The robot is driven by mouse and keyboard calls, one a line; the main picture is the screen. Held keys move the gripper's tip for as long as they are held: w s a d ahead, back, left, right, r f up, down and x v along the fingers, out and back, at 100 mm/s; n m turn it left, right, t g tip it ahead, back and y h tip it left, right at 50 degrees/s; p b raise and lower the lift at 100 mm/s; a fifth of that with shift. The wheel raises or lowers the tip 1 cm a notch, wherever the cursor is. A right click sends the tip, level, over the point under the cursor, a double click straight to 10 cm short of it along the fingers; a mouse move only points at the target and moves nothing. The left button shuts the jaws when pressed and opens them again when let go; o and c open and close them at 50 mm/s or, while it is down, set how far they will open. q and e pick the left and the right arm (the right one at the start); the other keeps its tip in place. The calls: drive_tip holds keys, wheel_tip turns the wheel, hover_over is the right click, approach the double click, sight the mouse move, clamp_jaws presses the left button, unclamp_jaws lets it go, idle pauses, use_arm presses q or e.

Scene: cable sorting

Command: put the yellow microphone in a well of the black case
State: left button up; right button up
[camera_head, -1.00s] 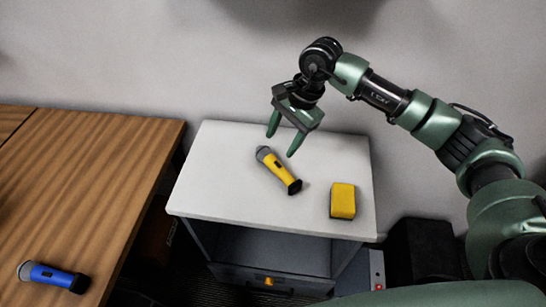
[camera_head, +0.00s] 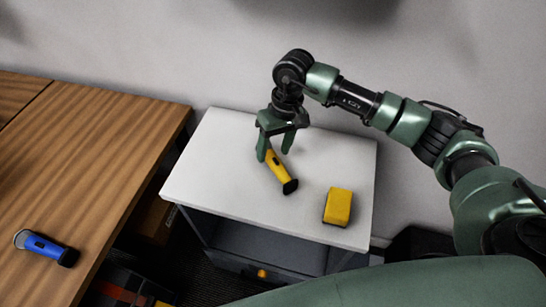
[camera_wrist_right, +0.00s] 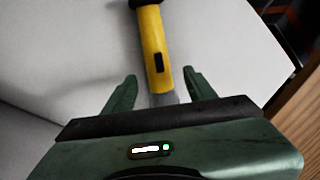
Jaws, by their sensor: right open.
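The yellow microphone (camera_head: 281,172) lies on the white top of a small cabinet (camera_head: 225,185), its black end toward the front. My right gripper (camera_head: 273,156) is open over the microphone's head end, which it hides in the head view. In the right wrist view the microphone (camera_wrist_right: 153,50) runs between the open fingers (camera_wrist_right: 158,92), with a gap on either side. Its grey head is partly hidden by the gripper body. The black case is not seen in these views. My left gripper is not in view.
A yellow block (camera_head: 338,206) lies on the cabinet top, right of the microphone. A wooden table (camera_head: 90,150) stands at the left with a blue microphone (camera_head: 46,248) on it. A wall is close behind the cabinet. The cabinet's left and front top areas are clear.

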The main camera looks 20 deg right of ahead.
drive_tip(key=shift+s+a+f, duration=0.1)
drive_tip(key=shift+a+f, duration=0.05)
drive_tip(key=shift+f, duration=0.5)
drive_tip(key=shift+a+f, duration=0.1)
drive_tip(key=shift+f, duration=0.5)
drive_tip(key=shift+r, duration=0.1)
clamp_jaws()
